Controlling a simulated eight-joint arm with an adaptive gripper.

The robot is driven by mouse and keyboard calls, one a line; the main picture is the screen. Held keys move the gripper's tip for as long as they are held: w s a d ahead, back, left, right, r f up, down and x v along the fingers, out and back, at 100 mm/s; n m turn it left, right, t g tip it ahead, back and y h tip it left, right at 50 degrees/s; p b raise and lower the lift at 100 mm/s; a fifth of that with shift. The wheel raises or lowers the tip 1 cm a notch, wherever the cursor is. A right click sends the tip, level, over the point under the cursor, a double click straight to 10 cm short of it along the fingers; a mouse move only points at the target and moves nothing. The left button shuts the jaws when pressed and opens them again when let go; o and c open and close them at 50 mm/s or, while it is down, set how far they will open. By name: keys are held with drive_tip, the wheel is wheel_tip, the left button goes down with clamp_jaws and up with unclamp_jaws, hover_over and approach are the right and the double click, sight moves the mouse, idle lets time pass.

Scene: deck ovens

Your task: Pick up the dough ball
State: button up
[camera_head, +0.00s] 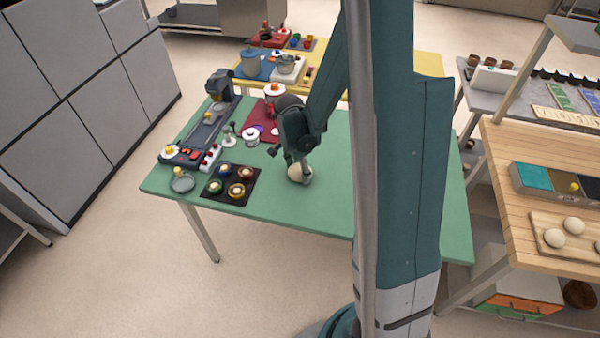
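A pale, round dough ball (296,174) is on the green table (325,195), directly below and partly behind my gripper (303,168). My gripper points down, with its fingertips right at the ball. The view is too small to tell whether the fingers touch or grip it, or whether the ball is lifted. Two more pale dough balls (574,225) (554,238) lie on a wooden board (577,254) on the wooden counter at the right.
A dark tray with several small cups (248,201) is left of my gripper. A black machine (220,84), a lidded white pot (251,137) and a dark red mat (259,118) are farther back. The green table's front strip is clear. My arm hides part of its right side.

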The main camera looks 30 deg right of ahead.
drive_tip(key=shift+r, duration=0.15)
drive_tip(key=shift+r+p, duration=0.75)
drive_tip(key=shift+r, duration=4.1)
